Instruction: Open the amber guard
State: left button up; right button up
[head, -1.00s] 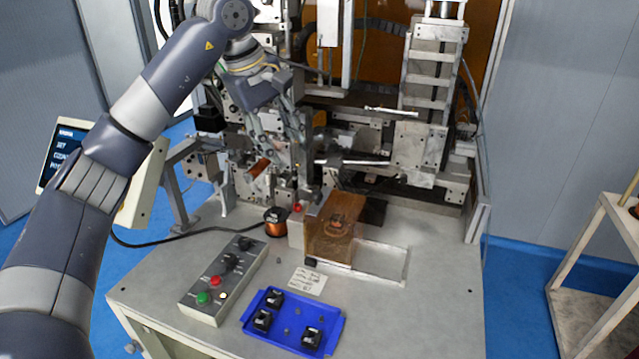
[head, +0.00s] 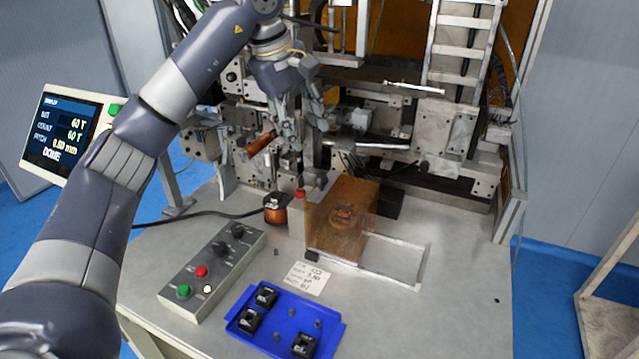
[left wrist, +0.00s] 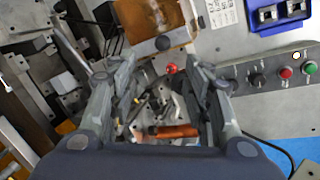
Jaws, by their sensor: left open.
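The amber guard (head: 343,220) is a see-through box standing on the machine's table, over a copper-coloured part. A small dark knob (head: 312,257) is at its lower front left edge. My left gripper (head: 302,145) is open and empty, above and behind the guard, in front of the machine's mechanism. In the left wrist view its fingers (left wrist: 158,75) are spread, apart from the guard. My right gripper is not in view.
A red button (head: 300,193) and a copper wire spool (head: 276,209) stand left of the guard. A control box (head: 212,272), a paper note (head: 308,278) and a blue tray (head: 330,318) with black parts lie in front. A recessed slot (head: 400,262) is right of the guard.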

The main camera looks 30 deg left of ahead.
aim_at(319, 176)
pick_arm(q)
jog(key=p+x, duration=0.1)
jog(key=x, duration=1.1)
jog(key=shift+a+f, duration=0.15)
jog(key=shift+f, duration=0.5)
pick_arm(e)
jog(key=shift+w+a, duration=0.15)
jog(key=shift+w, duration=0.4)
pick_arm(q)
jog(key=shift+c, duration=0.2)
grip_shut()
